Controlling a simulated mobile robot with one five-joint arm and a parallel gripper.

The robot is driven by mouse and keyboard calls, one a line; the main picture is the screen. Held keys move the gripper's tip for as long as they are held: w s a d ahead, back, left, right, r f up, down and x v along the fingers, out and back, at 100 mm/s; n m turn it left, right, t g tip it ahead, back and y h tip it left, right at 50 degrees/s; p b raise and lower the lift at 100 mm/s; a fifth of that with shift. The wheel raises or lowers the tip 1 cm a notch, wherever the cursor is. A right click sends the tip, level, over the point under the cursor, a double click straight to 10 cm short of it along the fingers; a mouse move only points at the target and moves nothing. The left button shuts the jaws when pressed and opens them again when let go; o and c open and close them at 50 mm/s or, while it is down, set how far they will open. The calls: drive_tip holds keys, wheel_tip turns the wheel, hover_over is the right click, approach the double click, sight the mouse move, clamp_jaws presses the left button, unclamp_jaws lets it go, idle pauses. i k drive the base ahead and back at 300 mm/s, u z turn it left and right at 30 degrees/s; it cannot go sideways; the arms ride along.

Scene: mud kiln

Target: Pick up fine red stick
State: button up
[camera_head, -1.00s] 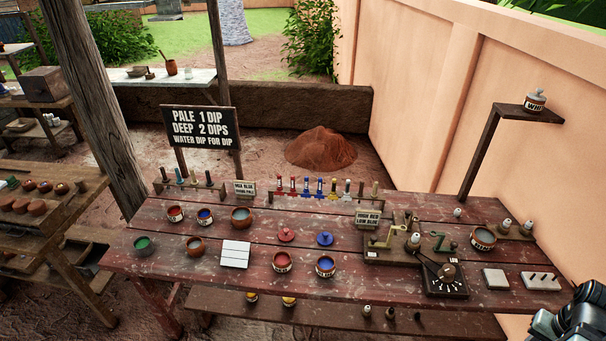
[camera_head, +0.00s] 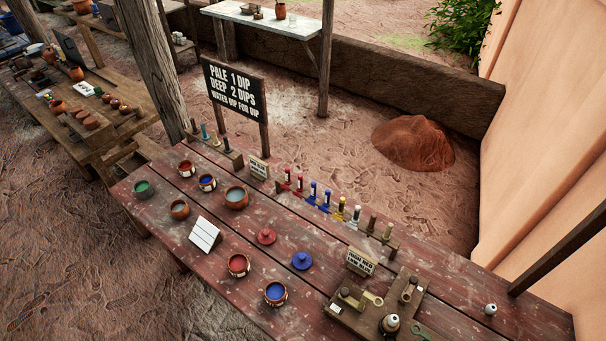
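Two red-marked sticks stand upright side by side at the left end of the stick rack along the table's back edge. They are the left red stick (camera_head: 287,177) and the right red stick (camera_head: 299,184). They are too small here to tell which one is fine. Blue sticks (camera_head: 313,191) stand just to their right, followed by yellow, white and brown ones. My gripper is not in view.
The red plank table (camera_head: 150,210) holds red pots, blue pots (camera_head: 275,292), a red lid (camera_head: 266,236), a blue lid (camera_head: 302,260) and a white tile (camera_head: 205,234). A balance board (camera_head: 350,310) is at front right.

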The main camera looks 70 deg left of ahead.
sight(288, 182)
drive_tip(key=u, duration=4.05)
drive_tip(key=i, duration=1.7)
